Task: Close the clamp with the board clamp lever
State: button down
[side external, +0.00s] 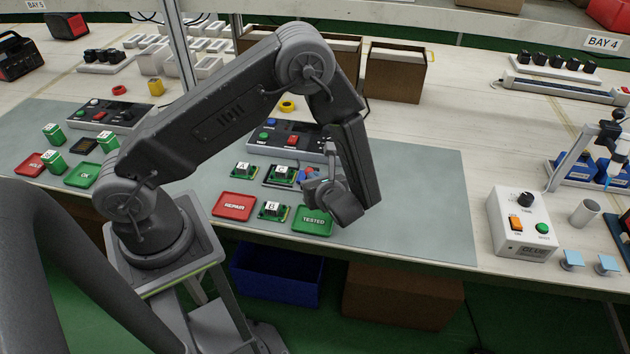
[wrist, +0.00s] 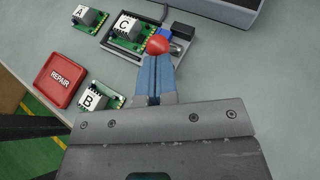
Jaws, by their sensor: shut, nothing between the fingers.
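The board clamp (wrist: 236,46) is a grey fixture on the mat, with board C (wrist: 127,28) seated at its left. Its lever shows a red ball knob (wrist: 157,45) beside a metallic cylindrical part at the fixture's front. My gripper (wrist: 156,62) has blue fingertips pressed together, right at the knob's near side; I cannot tell whether they touch it. Nothing shows between the fingers. In the side external view my gripper (side external: 307,179) is low over the fixture's right part, and my wrist hides much of the clamp and lever.
A red REPAIR tray (side external: 234,206) and a green TESTED tray (side external: 312,221) sit near the mat's front. A control box (side external: 290,142) stands behind. The mat's right side (side external: 425,190) is clear.

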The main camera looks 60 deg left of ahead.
jog(key=shift+w+a+r+g+h, duration=0.25)
jog(key=shift+a+r+g+h, duration=0.1)
jog(key=shift+h, duration=0.25)
jog(key=shift+w+a+r+m+g+h, duration=0.5)
jog(key=shift+w+r+m+g+h, duration=0.1)
jog(key=shift+h, duration=0.2)
jog(key=shift+w+a+r+m+g+h, duration=0.15)
jog(key=shift+w+a+m+g+h, duration=0.1)
jog(key=shift+w+a+g+h, duration=0.25)
jog(key=shift+w+a+r+m+g+h, duration=0.15)
jog(key=shift+w+a+m+g+h, duration=0.25)
jog(key=shift+h, duration=0.3)
jog(key=shift+w+a, duration=0.15)
jog(key=shift+a, duration=0.05)
jog(key=shift+r, duration=0.2)
jog(key=shift+r, duration=0.65)
